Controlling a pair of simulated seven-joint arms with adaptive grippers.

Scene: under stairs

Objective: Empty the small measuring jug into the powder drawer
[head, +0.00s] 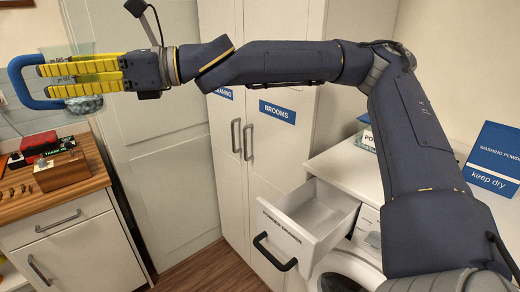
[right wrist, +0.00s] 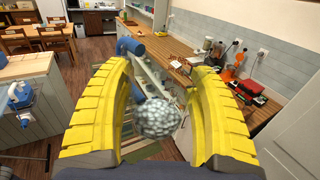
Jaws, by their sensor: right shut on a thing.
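The small measuring jug is see-through, with a thick blue handle (head: 18,82) on its left side. My right gripper (head: 45,81) is shut on the jug, its yellow fingers hiding much of the body. The jug looks roughly upright, and its speckled grey-green contents (head: 88,104) show below the fingers. In the right wrist view the contents (right wrist: 158,118) show between the fingers. The white powder drawer (head: 318,212) is pulled open at the lower right of the head view, well away from the jug. Its inside looks empty from here. My left gripper is not in view.
Wooden counter (head: 55,198) with small boxes stands below the jug. A tall cabinet marked BROOMS (head: 272,135) stands between counter and drawer. Wooden floor (head: 215,268) lies clear.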

